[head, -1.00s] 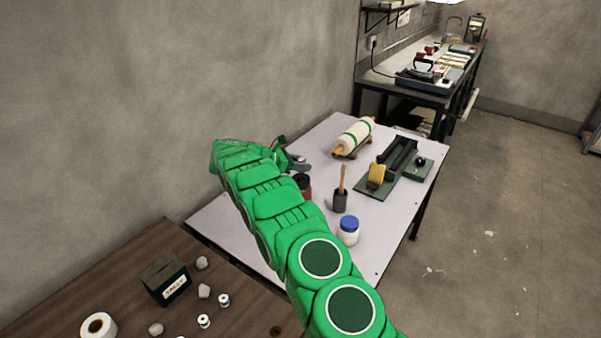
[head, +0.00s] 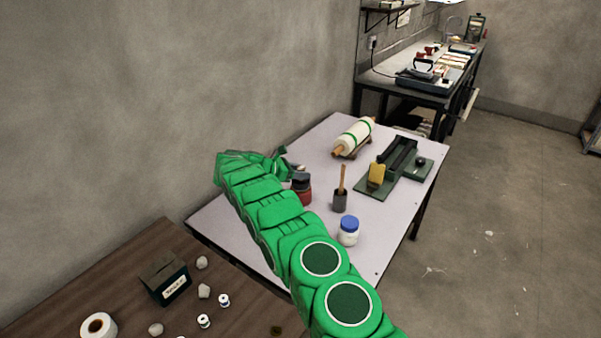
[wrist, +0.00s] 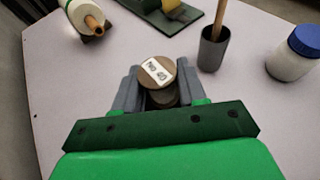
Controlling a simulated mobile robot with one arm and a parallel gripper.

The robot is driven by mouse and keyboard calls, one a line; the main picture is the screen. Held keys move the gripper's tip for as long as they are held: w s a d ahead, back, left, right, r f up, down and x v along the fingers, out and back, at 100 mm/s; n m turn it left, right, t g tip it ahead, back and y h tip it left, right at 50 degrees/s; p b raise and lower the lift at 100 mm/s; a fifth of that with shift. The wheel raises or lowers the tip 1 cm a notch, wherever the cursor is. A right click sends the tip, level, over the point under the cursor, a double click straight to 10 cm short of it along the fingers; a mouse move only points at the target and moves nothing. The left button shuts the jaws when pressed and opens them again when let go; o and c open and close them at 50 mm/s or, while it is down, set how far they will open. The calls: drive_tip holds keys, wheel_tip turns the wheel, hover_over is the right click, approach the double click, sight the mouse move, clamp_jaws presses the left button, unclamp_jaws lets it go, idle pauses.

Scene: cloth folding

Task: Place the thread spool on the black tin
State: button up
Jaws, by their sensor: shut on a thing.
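My gripper (wrist: 157,92) is shut on the thread spool (wrist: 157,71) in the wrist view. The spool's brown round end faces the camera and bears a white label reading "No 40". A darker round shape shows just below that end; I cannot tell whether it is part of the spool or something under it. In the head view my gripper (head: 288,166) is at the far end of my green arm, mostly hidden, over the pale table. I cannot clearly identify the black tin.
A brown table in front holds a dark box (head: 165,278), small spools and stones.

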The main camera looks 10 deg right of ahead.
drive_tip(key=o, duration=1)
drive_tip(key=shift+f, duration=0.1)
drive_tip(key=shift+o, duration=0.2)
